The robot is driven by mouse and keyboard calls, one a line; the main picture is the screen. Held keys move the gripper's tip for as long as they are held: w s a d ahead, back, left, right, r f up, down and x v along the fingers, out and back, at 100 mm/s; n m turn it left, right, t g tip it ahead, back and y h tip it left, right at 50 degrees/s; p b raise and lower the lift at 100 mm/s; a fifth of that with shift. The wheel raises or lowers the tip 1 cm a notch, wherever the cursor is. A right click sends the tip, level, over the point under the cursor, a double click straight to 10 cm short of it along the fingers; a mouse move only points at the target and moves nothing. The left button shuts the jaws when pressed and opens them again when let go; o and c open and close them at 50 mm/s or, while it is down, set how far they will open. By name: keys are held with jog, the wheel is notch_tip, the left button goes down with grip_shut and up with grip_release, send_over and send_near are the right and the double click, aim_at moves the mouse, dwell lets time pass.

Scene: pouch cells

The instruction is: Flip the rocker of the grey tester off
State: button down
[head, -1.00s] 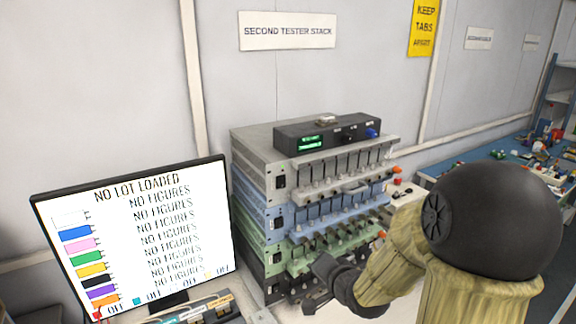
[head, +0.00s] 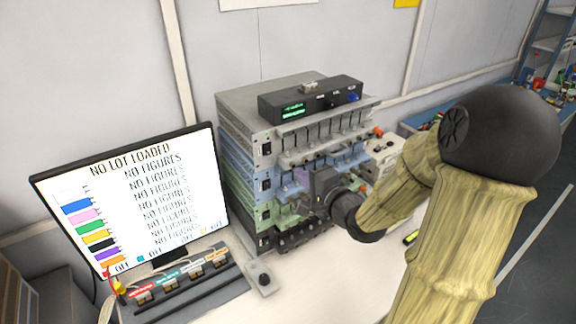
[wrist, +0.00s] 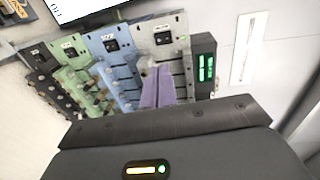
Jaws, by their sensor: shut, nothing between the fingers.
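The grey tester (head: 245,112) is the top unit of the stack; its front also shows in the wrist view (wrist: 176,25). Its black rocker (head: 266,148) is at the left end of that front and shows in the wrist view (wrist: 163,38), with a small green light beside it. I cannot tell which way the rocker is tipped. My gripper (head: 300,175) is in front of the stack, near the blue tester's height in the head view. Its purple fingers (wrist: 158,75) are shut and empty, pointing toward the grey front, apart from the rocker.
Below sit a blue (head: 232,152), a green (head: 230,182) and a black tester (head: 262,243), each with its own front parts. A dark box with a green display (head: 310,97) stands on top. A monitor (head: 130,200) stands left. Open tabletop (head: 310,285) lies in front.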

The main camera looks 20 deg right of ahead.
aim_at(268, 153)
jog(key=p+x, duration=0.3)
jog(key=x, duration=0.9)
jog(key=shift+a+r, duration=0.1)
jog(key=shift+a, duration=0.05)
jog(key=shift+w+a+f, duration=0.15)
jog(key=shift+w+f, duration=0.05)
jog(key=shift+w, duration=0.45)
jog(key=shift+f, duration=0.1)
